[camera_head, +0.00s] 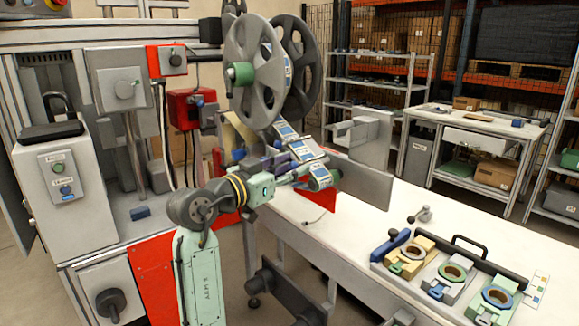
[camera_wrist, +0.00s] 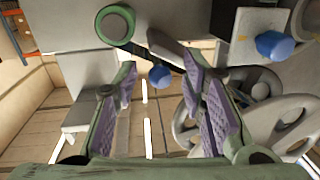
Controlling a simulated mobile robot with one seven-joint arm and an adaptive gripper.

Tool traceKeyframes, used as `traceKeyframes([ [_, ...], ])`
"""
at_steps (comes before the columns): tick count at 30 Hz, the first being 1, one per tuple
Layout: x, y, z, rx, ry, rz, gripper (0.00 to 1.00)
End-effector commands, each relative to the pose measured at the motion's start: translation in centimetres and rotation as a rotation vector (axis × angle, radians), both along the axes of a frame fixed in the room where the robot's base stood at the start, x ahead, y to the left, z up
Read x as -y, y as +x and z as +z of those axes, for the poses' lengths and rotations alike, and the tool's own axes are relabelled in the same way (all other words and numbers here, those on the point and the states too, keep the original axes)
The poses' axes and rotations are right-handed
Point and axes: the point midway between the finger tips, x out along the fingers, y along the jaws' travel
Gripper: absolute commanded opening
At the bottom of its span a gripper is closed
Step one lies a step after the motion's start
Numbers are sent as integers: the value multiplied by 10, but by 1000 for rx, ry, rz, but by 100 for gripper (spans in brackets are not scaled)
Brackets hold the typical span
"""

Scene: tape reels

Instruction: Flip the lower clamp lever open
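My gripper (camera_wrist: 160,66) is open, with its two purple-padded fingers spread apart in the wrist view. A blue ball knob (camera_wrist: 160,77) shows in the gap between the fingertips, by a dark bar that looks like the lower clamp lever (camera_wrist: 148,54). I cannot tell whether the knob is within the fingers' reach or beyond them, and no finger visibly grips it. A second blue knob (camera_wrist: 273,44) sits on a pale block at the upper right. In the head view, my gripper and the lever are hard to separate amid the clutter below the reels.
Grey tape reels (camera_head: 257,70) stand above my arm; a spoked reel (camera_wrist: 285,125) is close to the right finger. A green ring (camera_wrist: 115,24) lies near the left finger.

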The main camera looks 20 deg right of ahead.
Motion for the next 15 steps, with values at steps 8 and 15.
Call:
traceKeyframes([
  [8,0,0,0,0,0,0,26],
  [15,-1,0,0,-1,0,0,10],
])
